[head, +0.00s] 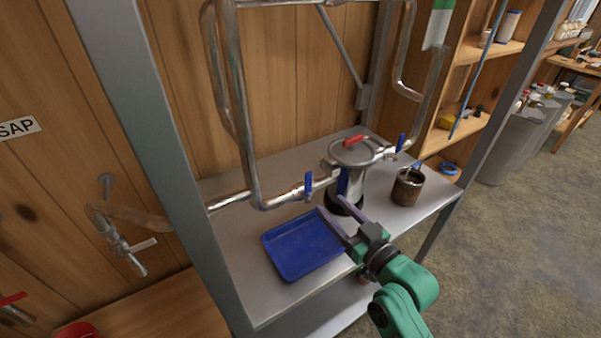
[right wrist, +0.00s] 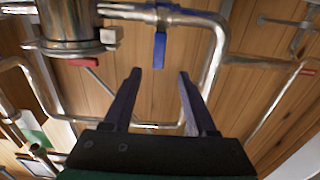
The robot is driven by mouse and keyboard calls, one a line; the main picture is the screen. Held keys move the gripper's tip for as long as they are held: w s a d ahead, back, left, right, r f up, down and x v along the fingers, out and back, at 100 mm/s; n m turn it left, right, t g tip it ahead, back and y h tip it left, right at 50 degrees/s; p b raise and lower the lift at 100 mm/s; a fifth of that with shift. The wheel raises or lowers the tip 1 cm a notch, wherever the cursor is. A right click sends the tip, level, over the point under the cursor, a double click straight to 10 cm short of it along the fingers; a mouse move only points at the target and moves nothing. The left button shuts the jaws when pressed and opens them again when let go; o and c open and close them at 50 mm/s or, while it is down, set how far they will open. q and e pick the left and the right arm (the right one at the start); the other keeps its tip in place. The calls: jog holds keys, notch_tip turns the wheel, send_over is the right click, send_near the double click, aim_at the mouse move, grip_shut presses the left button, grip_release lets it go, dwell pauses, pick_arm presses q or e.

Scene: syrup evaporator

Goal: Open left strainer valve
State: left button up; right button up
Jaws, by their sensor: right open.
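The metal strainer (head: 350,172) stands on the shelf, with a red handle (head: 354,141) on its lid. The left valve's blue handle (head: 308,184) stands upright on the pipe left of it. My right gripper (head: 330,205) is open and empty in front of the strainer, above the shelf. In the right wrist view, which is upside down, the blue handle (right wrist: 160,50) lies beyond the open fingers (right wrist: 160,75), in line with the gap between them. No contact shows. Another blue handle (head: 400,142) is on the right pipe. My left gripper is not in view.
A blue tray (head: 290,262) lies on the shelf at the front left. A dark metal cup (head: 407,187) stands right of the strainer. Vertical pipes (head: 240,100) and a grey rack post (head: 150,140) stand at the left.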

aim_at(309, 181)
jog(key=p+x, duration=0.3)
jog(key=x, duration=1)
jog(key=shift+w+r, duration=0.1)
jog(key=shift+w+a, duration=0.15)
jog(key=shift+w, duration=0.3)
jog(key=shift+a, duration=0.1)
jog(key=c, duration=0.7)
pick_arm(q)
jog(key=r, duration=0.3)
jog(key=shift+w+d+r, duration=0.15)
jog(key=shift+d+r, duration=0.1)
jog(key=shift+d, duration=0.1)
pick_arm(e)
grip_shut()
jog(key=shift+f, duration=0.2)
